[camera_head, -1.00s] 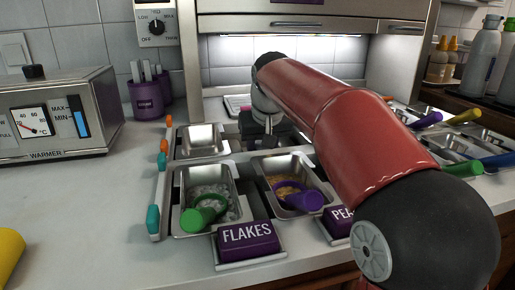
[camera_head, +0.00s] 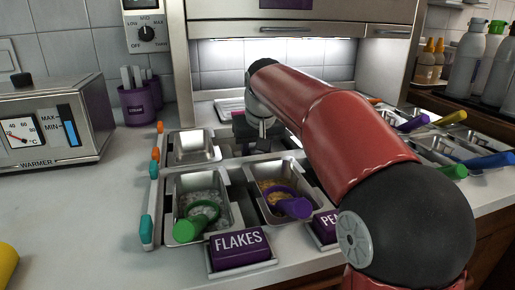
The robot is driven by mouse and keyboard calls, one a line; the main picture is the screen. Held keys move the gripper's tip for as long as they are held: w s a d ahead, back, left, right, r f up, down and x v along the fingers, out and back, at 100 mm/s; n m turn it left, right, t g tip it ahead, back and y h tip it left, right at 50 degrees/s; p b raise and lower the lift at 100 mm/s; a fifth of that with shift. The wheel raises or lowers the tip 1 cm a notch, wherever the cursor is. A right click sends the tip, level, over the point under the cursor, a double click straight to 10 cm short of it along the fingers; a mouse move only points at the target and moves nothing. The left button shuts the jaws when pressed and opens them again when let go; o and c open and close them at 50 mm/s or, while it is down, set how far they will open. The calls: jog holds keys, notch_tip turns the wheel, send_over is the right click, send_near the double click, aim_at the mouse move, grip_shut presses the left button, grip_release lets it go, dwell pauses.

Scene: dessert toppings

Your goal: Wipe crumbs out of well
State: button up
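My gripper (camera_head: 262,137) is at the far end of my red arm, pointing down over the back row of wells, right of the empty metal pan. The arm and the gripper's body hide most of it, so I cannot see whether its fingers are apart or what they hold. The dark open well (camera_head: 235,148) lies under and beside the gripper. I cannot make out crumbs or a wiping cloth in it. The back-left metal pan (camera_head: 194,147) looks empty.
In front stand a pan of white flakes (camera_head: 222,212) with a green scoop (camera_head: 192,227) and a pan of chopped nuts with a purple scoop (camera_head: 293,207). A FLAKES label block (camera_head: 240,247) sits before them. A warmer (camera_head: 60,125) stands left; the counter between is clear.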

jog(key=shift+w+a, duration=0.1)
jog(key=shift+w, duration=0.4)
jog(key=shift+s+d+f+b, duration=0.15)
jog(key=shift+s+b, duration=0.3)
jog(key=shift+s, duration=0.6)
jog(key=shift+s+d+f+b, duration=0.1)
jog(key=shift+s+d+b, duration=0.25)
jog(key=shift+s, duration=0.7)
jog(key=shift+a+r, duration=0.1)
jog(key=shift+w+a+r+p, duration=0.1)
jog(key=shift+w+a+p, duration=0.1)
jog(key=shift+w+p, duration=0.1)
jog(key=shift+w+a+p, duration=0.45)
jog(key=shift+w+p, duration=0.05)
jog(key=shift+w, duration=0.1)
